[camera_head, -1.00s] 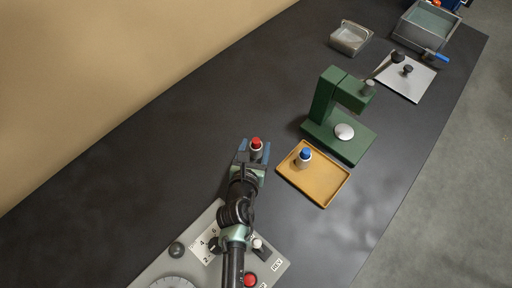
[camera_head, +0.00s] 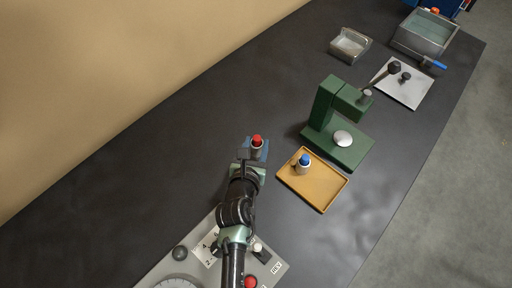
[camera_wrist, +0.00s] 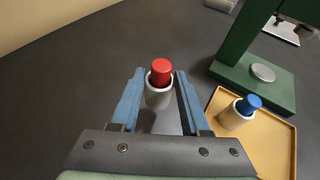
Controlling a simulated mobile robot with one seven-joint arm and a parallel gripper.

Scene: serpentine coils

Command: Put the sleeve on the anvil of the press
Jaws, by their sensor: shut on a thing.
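My gripper (camera_head: 256,152) is shut on a pale grey-white sleeve with a red top piece (camera_wrist: 159,92); the sleeve stands upright between the blue fingers. In the head view its red top (camera_head: 257,141) shows between the fingertips. I cannot tell whether its bottom touches the bench. The green press (camera_head: 325,105) stands to the right and farther back. Its anvil, a round silver disc (camera_head: 342,138) on the base, is bare; the wrist view shows it too (camera_wrist: 262,73).
The tan tray (camera_head: 328,201) lies right of my gripper, in front of the press. The press lever (camera_head: 385,72) reaches back right over a light plate (camera_head: 413,94). A metal container (camera_head: 350,45) and a grey bin (camera_head: 426,43) stand farther back. A control panel (camera_head: 200,262) is at the front.

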